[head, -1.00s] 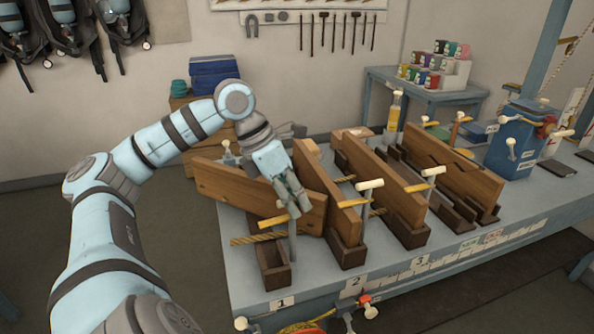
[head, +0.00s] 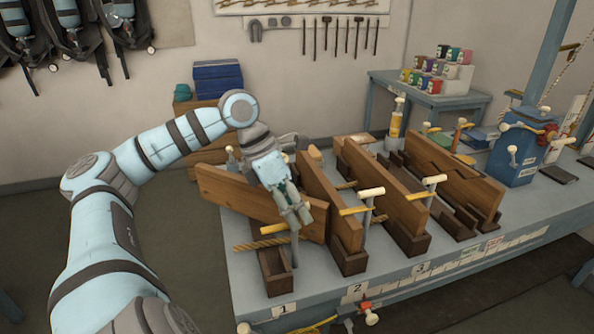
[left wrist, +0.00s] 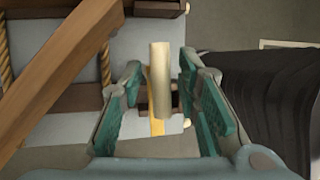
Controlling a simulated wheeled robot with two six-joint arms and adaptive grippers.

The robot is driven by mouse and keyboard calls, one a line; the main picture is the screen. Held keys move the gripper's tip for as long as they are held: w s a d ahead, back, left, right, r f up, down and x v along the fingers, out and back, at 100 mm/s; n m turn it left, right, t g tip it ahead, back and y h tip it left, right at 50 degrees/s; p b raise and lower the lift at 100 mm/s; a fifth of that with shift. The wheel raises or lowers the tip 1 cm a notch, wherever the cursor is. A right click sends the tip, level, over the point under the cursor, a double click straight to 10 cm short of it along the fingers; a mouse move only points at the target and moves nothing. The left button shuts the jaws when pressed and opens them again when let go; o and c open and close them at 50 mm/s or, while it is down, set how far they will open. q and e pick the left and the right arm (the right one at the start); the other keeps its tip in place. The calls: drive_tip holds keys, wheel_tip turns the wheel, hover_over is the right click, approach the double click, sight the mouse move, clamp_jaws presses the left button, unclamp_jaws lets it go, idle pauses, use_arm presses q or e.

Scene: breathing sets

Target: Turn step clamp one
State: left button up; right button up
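Step clamp one, with a yellow bar (head: 274,229) and an upright post, stands at the wooden trough (head: 275,272) by the "1" label. My left gripper (head: 297,213) is over its top and hides most of its handle in the head view. In the left wrist view, the cream handle (left wrist: 160,80) lies lengthwise between the two green-padded fingers of the left gripper (left wrist: 166,105). The fingers are open, with a gap on each side of the handle. A plank (head: 232,200) leans at an angle across this trough. My right gripper is in neither view.
Clamp two (head: 370,200) and clamp three (head: 430,188) stand to the right, among upright planks in troughs. A blue box (head: 514,148) with cream handles stands farther right on the bench. The front bench edge (head: 400,293) carries number labels.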

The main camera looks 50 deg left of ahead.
use_arm(q)
drive_tip(key=shift+r, duration=0.1)
drive_tip(key=shift+w+r, duration=0.1)
drive_tip(key=shift+r, duration=0.15)
drive_tip(key=s+v, duration=0.1)
drive_tip(key=v, duration=1)
drive_tip(key=shift+s+a+f+t, duration=0.15)
drive_tip(key=shift+s+f+t, duration=0.1)
drive_tip(key=shift+t, duration=0.05)
